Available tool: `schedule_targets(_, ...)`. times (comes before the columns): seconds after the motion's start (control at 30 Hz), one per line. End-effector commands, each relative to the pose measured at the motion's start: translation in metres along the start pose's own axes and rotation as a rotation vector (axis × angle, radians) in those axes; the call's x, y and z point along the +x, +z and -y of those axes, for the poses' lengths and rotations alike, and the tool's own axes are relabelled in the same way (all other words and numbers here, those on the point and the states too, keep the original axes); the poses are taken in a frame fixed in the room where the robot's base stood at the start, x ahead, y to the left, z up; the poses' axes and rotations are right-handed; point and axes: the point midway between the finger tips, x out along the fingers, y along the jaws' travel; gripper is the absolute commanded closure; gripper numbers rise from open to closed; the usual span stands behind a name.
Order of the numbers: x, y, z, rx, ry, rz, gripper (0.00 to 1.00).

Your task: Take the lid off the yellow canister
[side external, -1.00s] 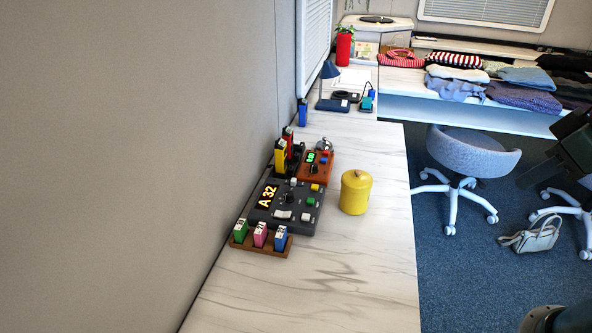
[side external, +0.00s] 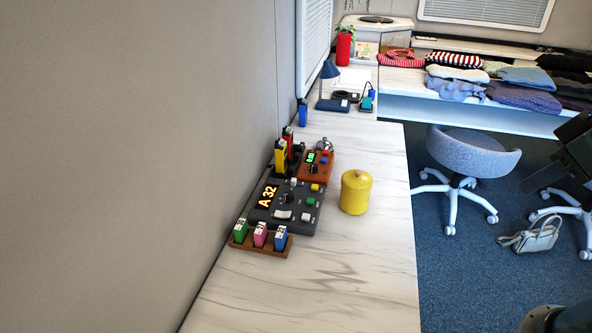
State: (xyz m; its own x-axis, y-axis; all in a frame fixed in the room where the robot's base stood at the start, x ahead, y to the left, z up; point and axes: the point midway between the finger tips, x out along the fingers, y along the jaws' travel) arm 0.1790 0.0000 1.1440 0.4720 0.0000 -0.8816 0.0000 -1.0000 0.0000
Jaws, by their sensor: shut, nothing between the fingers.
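The yellow canister (side external: 355,197) stands upright on the white marbled worktop, right of the dark control box. Its yellow lid (side external: 357,179), with a small knob on top, sits on it. My gripper (side external: 528,183) is at the right edge of the side external view, dark and partly cut off by the frame. It is shut and empty, in the air above the floor and chair area, well to the right of the canister and apart from it.
Left of the canister are a dark control box (side external: 262,215) reading "A 32", an orange box (side external: 318,168), a wooden rack (side external: 248,245) with coloured blocks and a silver bell (side external: 323,145). A blue lamp (side external: 329,72) stands farther back. The front worktop is clear.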

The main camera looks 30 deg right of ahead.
Motion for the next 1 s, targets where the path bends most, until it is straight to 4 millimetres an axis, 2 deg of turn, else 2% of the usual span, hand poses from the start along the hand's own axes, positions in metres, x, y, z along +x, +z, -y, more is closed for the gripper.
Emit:
schedule_targets(0.23,0.0,-0.0001,0.0,0.0,0.0,0.0,1.0)
schedule_targets(0.7,0.0,0.0,0.0,0.0,0.0,0.0,0.1)
schedule_targets(1.0,-0.0001,-0.0006,0.0001,-0.001,0.0,0.0,0.1)
